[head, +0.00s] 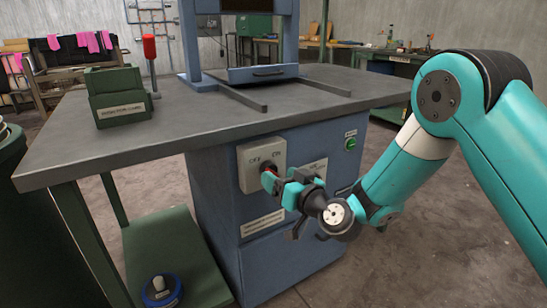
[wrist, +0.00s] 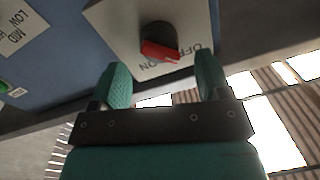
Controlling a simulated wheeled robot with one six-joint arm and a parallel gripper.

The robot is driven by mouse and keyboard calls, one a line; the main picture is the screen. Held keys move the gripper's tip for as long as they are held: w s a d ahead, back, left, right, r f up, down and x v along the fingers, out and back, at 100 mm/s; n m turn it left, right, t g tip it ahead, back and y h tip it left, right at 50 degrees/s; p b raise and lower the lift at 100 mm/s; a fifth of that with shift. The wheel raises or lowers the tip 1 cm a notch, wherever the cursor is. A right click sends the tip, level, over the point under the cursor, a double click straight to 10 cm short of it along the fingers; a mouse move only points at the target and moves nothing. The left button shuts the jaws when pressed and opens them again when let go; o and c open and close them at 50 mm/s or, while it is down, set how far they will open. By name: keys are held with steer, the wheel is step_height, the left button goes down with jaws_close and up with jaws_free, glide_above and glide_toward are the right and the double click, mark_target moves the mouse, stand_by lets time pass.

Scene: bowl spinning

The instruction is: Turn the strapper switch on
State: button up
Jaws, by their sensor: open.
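The strapper switch is a black rotary knob with a red handle (wrist: 160,51), on a pale plate (wrist: 118,27) marked OFF and ON. In the head view the switch plate (head: 246,174) is on the front of the blue machine cabinet, under the table top, with OFF at left and ON at right. My gripper (head: 283,181) is in front of the knob and partly hides it. In the wrist view my gripper (wrist: 163,80) is open and empty, its two teal fingers apart, with the knob just beyond the gap between them. I cannot tell which mark the handle points at.
The grey table top (head: 190,118) overhangs the switch. A second label plate (head: 315,167) and a green button (head: 350,143) are to its right. A green box (head: 118,94) and a red-topped post (head: 150,48) stand on the table. A green shelf (head: 170,240) is low at left.

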mark_target(275, 173)
steer(key=shift+p+x, duration=0.4)
steer(key=shift+x, duration=1.3)
steer(key=c, duration=0.9)
